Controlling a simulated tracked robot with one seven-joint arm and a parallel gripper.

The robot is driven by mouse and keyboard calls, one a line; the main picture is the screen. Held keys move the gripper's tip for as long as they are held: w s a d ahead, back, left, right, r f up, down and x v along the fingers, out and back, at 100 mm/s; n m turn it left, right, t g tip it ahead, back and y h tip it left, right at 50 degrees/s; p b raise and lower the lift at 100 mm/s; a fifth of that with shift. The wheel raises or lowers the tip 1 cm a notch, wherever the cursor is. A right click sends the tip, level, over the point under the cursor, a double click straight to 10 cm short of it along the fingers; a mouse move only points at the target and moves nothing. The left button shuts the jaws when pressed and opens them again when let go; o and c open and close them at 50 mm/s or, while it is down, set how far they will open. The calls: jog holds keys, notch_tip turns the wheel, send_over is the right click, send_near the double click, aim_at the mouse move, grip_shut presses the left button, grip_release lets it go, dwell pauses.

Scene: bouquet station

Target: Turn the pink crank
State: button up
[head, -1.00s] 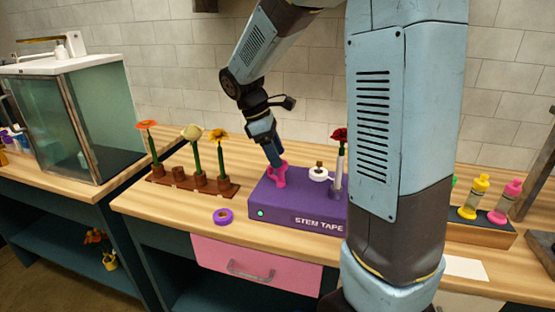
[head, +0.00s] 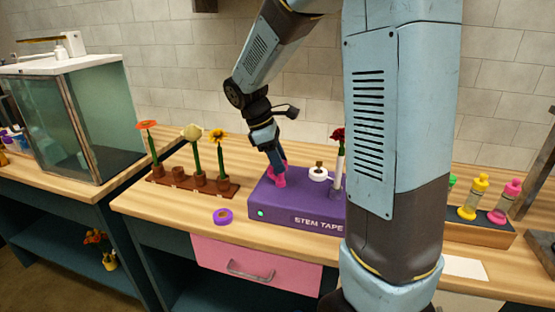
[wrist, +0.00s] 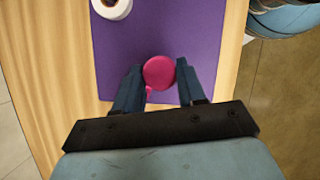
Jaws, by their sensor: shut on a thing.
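The pink crank (head: 279,180) stands on the left part of the purple stem tape machine (head: 300,215). My gripper (head: 278,170) points down at it from above, and its fingers partly hide it. In the wrist view, the crank's round pink knob (wrist: 159,72) sits between the two blue fingers of my gripper (wrist: 158,82), which are shut on it. A small pink part shows beside the left finger. A white tape roll (head: 318,174) sits on the machine to the right of the crank, and a red flower (head: 339,136) stands upright behind my arm's edge.
A wooden rack (head: 190,187) with several flowers stands left of the machine. A purple tape ring (head: 223,216) lies on the counter in front. A pink drawer (head: 255,262) is below. Pink and yellow bottles (head: 475,197) stand at the right.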

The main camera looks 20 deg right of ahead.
jog(key=shift+c, duration=1.4)
jog(key=shift+w+d+r+m+g+y, duration=0.1)
jog(key=shift+m+g+y, duration=0.2)
jog(key=shift+m, duration=0.8)
jog(key=shift+w+d+m+g+y, duration=0.1)
jog(key=shift+m+g+y, duration=0.2)
jog(key=shift+m, duration=0.8)
jog(key=o, duration=1)
jog(key=shift+a, duration=0.1)
jog(key=shift+o, duration=0.2)
jog(key=v, duration=1.3)
jog(key=shift+w+r, duration=0.2)
jog(key=shift+a, duration=0.15)
